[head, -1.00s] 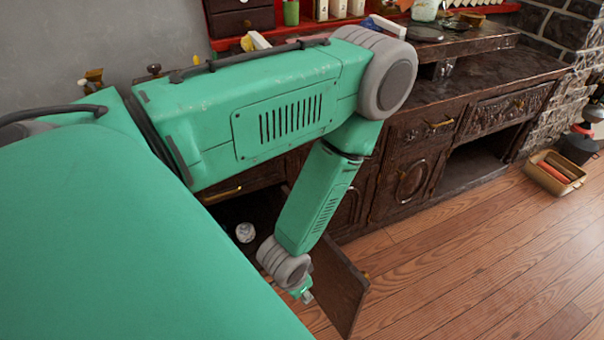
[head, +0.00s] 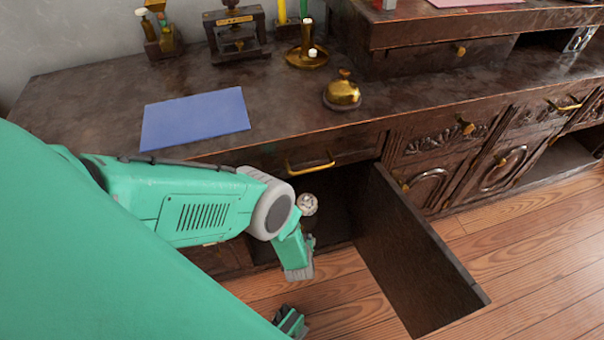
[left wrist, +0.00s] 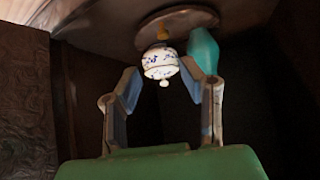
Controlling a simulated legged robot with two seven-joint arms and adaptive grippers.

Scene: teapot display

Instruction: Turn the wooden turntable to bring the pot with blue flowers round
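In the left wrist view, a small white pot with blue flowers (left wrist: 160,62) stands on a round wooden turntable (left wrist: 188,19); the picture seems upside down, with the turntable at the top. A teal vase (left wrist: 203,50) is on it too, partly behind one finger. My left gripper (left wrist: 158,70) is open, its two fingers on either side of the pot; I cannot tell whether they touch it. In the head view, a white patterned pot (head: 308,204) shows inside the open cupboard, beside my left arm. The turntable is hidden there.
The open cupboard door (head: 420,260) sticks out to the right of the opening. Above is the dark counter (head: 285,115) with a blue mat (head: 195,118), a brass bell (head: 343,93) and a candlestick (head: 307,50). Wooden floor (head: 530,240) lies clear at right.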

